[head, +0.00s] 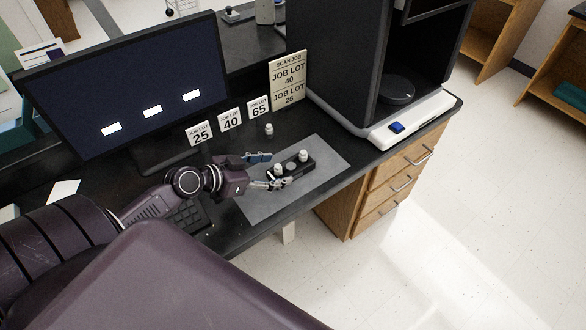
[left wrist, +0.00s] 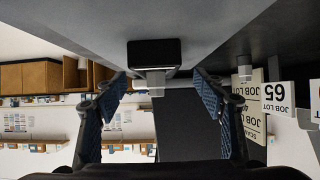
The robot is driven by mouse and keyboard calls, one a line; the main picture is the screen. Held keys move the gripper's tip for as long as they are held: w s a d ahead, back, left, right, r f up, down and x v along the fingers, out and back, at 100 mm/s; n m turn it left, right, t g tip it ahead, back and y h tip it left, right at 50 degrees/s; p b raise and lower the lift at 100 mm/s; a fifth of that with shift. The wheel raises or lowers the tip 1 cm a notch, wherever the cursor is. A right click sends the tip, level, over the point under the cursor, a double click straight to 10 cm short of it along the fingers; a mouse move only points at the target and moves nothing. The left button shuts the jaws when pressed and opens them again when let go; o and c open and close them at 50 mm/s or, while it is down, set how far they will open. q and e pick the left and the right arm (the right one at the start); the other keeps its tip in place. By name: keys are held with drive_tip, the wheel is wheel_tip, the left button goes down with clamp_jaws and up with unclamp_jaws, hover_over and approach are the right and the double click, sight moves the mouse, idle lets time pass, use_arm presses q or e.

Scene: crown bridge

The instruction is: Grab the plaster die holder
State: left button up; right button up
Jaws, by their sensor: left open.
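The die holder is a small black block (head: 295,170) on the grey mat, with a white plaster die (head: 277,169) at its near left end and another (head: 303,156) at its far right end. A grey round spot shows between them. My left gripper (head: 267,170) is open at the holder's left end, its fingers apart. In the left wrist view, which is upside down, the black holder (left wrist: 153,52) and one pale die (left wrist: 155,80) show between and beyond the open fingers (left wrist: 165,105). I see no firm contact. My right gripper is not in view.
A loose white die (head: 269,129) stands behind the mat (head: 325,155). Number cards (head: 231,120) and a job sign (head: 288,80) stand behind it. A monitor (head: 125,85) is at left, a keyboard (head: 188,215) under my arm, and a black and white machine (head: 345,65) at right.

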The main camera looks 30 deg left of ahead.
sight(290, 165)
use_arm(q)
drive_tip(key=shift+w+d, duration=0.15)
drive_tip(key=shift+w, duration=0.1)
drive_tip(key=shift+w+d+f, duration=0.1)
drive_tip(key=shift+w+f, duration=0.05)
drive_tip(key=shift+w, duration=0.05)
drive_tip(key=p+x, duration=0.1)
drive_tip(key=x, duration=0.3)
drive_tip(key=shift+d+r+p, duration=0.2)
drive_tip(key=shift+d+p, duration=0.05)
drive_tip(key=shift+p, duration=0.15)
drive_tip(key=shift+w+d+f, duration=0.1)
drive_tip(key=shift+w+f, duration=0.15)
drive_tip(key=shift+w, duration=0.1)
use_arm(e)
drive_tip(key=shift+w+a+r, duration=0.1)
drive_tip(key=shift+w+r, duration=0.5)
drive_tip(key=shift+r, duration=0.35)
use_arm(q)
drive_tip(key=c, duration=1.7)
drive_tip(key=shift+r, duration=0.15)
drive_tip(key=shift+c, duration=0.2)
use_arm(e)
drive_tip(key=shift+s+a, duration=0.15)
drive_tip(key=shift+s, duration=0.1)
